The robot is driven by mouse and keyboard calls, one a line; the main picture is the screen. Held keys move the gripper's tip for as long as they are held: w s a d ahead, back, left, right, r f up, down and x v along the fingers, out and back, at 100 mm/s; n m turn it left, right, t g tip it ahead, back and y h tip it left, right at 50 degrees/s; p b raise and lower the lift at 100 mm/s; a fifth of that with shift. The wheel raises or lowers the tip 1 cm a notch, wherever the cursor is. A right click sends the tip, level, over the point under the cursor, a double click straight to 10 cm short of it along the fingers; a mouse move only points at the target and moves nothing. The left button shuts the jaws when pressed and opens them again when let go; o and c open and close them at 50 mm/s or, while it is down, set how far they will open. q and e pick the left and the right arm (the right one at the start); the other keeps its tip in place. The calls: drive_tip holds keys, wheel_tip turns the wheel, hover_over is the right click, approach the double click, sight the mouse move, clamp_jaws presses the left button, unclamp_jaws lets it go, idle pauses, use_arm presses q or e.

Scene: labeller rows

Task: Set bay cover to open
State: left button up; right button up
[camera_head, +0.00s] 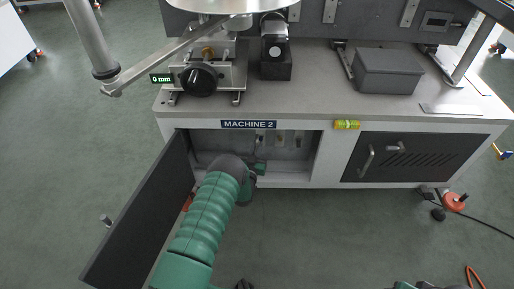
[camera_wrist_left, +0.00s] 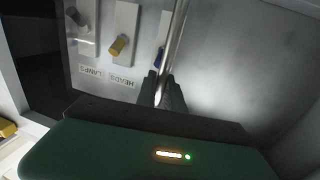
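The bay cover (camera_head: 145,215), a dark panel with a small knob, stands swung wide open at the left of the bay under the MACHINE 2 label (camera_head: 248,124). My left arm reaches past it into the open bay, with my left gripper (camera_head: 258,168) at the opening. In the left wrist view, the dark fingers (camera_wrist_left: 163,92) are close together, with a shiny metal rod (camera_wrist_left: 176,40) running down to the gap between them. I cannot tell whether they grip it. A yellow-tipped switch (camera_wrist_left: 119,46) and a partly hidden blue one (camera_wrist_left: 160,57) are beside it. My right gripper is out of view.
A closed dark vented door (camera_head: 415,160) with a handle is at the right. A yellow level (camera_head: 346,125) is on the machine's front edge. A black knob with a 0 mm readout (camera_head: 162,79) and a grey box (camera_head: 388,71) are on top. The floor in front is mostly clear.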

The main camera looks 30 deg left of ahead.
use_arm(q)
clamp_jaws()
idle(1.2)
drive_tip(key=s+a, duration=0.5)
drive_tip(key=a, duration=0.3)
drive_tip(key=s+a, duration=0.5)
drive_tip(key=a, duration=0.3)
drive_tip(key=shift+s+a+p, duration=0.25)
drive_tip(key=shift+a+p, duration=0.15)
drive_tip(key=shift+p, duration=0.05)
drive_tip(key=shift+f, duration=0.1)
drive_tip(key=shift+o, duration=1.6)
unclamp_jaws()
